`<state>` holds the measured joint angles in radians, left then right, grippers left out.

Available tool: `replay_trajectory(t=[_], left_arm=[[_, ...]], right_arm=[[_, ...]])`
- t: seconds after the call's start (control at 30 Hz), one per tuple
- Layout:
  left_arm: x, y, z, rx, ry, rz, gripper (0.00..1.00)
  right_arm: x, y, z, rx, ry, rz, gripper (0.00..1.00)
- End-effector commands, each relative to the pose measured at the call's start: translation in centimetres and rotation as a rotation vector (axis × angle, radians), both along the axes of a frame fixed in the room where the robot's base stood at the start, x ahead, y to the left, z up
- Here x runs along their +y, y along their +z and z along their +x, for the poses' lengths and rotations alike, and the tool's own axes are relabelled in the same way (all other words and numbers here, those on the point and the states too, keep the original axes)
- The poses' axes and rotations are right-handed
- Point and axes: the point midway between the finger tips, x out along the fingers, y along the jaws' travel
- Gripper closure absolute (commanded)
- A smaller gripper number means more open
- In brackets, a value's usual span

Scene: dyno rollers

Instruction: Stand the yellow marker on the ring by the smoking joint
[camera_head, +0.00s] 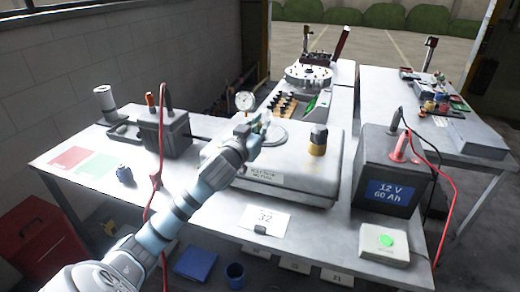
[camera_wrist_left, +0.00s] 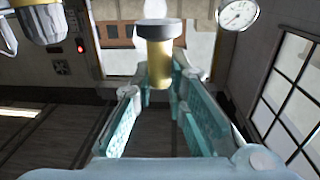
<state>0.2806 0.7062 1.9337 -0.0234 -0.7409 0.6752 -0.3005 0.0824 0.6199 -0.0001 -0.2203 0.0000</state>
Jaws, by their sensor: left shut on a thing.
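My left gripper (camera_head: 259,128) is over the white housing (camera_head: 290,178) on the table, with the arm coming in from the left. A round grey ring or disc (camera_head: 283,138) shows on the housing beside the gripper. A dark-topped amber fitting (camera_head: 318,139) stands on the housing to its right. I cannot make out smoke. My right gripper is not in view.
A dial gauge (camera_head: 244,101) stands behind the gripper. A dark battery box (camera_head: 386,178) with red and black leads is at right, and a green-button box (camera_head: 385,242) is in front of it. A grey box (camera_head: 165,133) with a red cable is at left.

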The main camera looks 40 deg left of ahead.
Motion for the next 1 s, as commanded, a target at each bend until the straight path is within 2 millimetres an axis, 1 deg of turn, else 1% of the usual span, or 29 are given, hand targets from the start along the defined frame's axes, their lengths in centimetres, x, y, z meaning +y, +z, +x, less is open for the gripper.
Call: replay_trajectory(t=[0.03, 0.13, 0.3, 0.33, 0.6, 0.63, 0.73, 1.0], left_arm=[[0.0, -1.0, 0.0, 0.001, 0.001, 0.001, 1.00], [0.0, -2.0, 0.0, -0.001, 0.000, 0.001, 1.00], [0.0, -5.4, 0.0, 0.001, 0.000, 0.001, 1.00], [0.0, -5.7, 0.0, 0.001, -0.001, 0.001, 1.00], [-0.1, -5.7, 0.0, -0.001, -0.002, 0.000, 1.00], [-0.1, -5.7, 0.0, -0.001, -0.002, 0.000, 0.84], [-0.1, -5.7, 0.0, -0.001, -0.001, 0.001, 0.68], [0.0, -5.6, 0.0, -0.001, -0.001, 0.001, 0.67]], right_arm=[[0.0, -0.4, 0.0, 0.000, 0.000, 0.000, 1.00], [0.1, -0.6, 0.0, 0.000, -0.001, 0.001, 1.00], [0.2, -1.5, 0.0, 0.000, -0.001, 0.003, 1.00], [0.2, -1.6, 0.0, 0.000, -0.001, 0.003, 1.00], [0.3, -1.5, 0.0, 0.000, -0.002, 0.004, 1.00], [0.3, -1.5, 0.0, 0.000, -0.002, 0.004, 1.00], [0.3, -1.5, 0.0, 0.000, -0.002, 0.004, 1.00], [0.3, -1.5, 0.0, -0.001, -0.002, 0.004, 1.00]])
